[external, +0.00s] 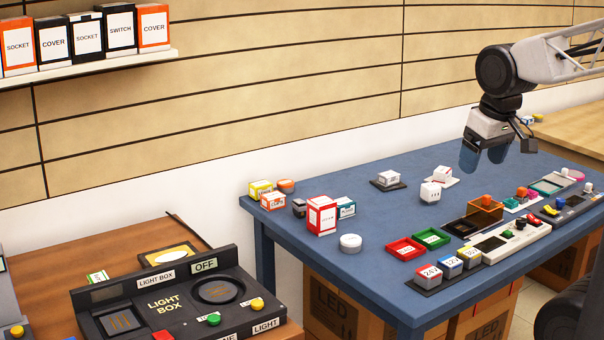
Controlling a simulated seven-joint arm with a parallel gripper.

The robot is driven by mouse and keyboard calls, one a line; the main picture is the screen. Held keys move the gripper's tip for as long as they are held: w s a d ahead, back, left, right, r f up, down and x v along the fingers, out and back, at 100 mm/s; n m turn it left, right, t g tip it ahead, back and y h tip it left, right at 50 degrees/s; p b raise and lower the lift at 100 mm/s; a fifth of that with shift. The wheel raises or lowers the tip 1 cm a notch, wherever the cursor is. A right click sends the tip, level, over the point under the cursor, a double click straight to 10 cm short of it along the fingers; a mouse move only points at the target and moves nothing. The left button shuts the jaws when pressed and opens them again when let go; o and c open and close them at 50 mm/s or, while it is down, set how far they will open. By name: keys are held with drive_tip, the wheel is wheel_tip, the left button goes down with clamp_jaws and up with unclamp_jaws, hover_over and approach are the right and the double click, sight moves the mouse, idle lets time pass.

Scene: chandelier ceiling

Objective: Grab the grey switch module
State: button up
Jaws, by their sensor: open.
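My gripper (484,160) hangs over the back right part of the blue table (340,240), fingers pointing down, open, with nothing seen between them. To its left on the table are a small white block on a dark grey plate (388,181), a white block on a pale plate (441,176), and a white cube with dark holes (431,191). Which of these is the grey switch module I cannot tell; the labels are too small to read. All of them are apart from my gripper.
A red and white box (321,215), small yellow and orange boxes (261,189) and a white round puck (350,243) stand at the left. Red and green trays (405,249) and control panels (505,243) fill the front right. The middle front of the table is fairly clear.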

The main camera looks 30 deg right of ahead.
drive_tip(key=w+a+f+m+g+y, duration=0.1)
drive_tip(key=w+f+m+g+y, duration=0.3)
drive_tip(key=w, duration=1)
drive_tip(key=w+f+m+t+y, duration=0.1)
drive_tip(key=w+m+y, duration=0.3)
drive_tip(key=w, duration=1.1)
drive_tip(key=m+t+y, duration=0.2)
drive_tip(key=m+y, duration=0.4)
drive_tip(key=m, duration=0.5)
approach(300, 200)
drive_tip(key=shift+s+r, duration=0.25)
drive_tip(key=shift+s, duration=0.05)
drive_tip(key=shift+h, duration=0.3)
drive_tip(key=shift+x, duration=3.4)
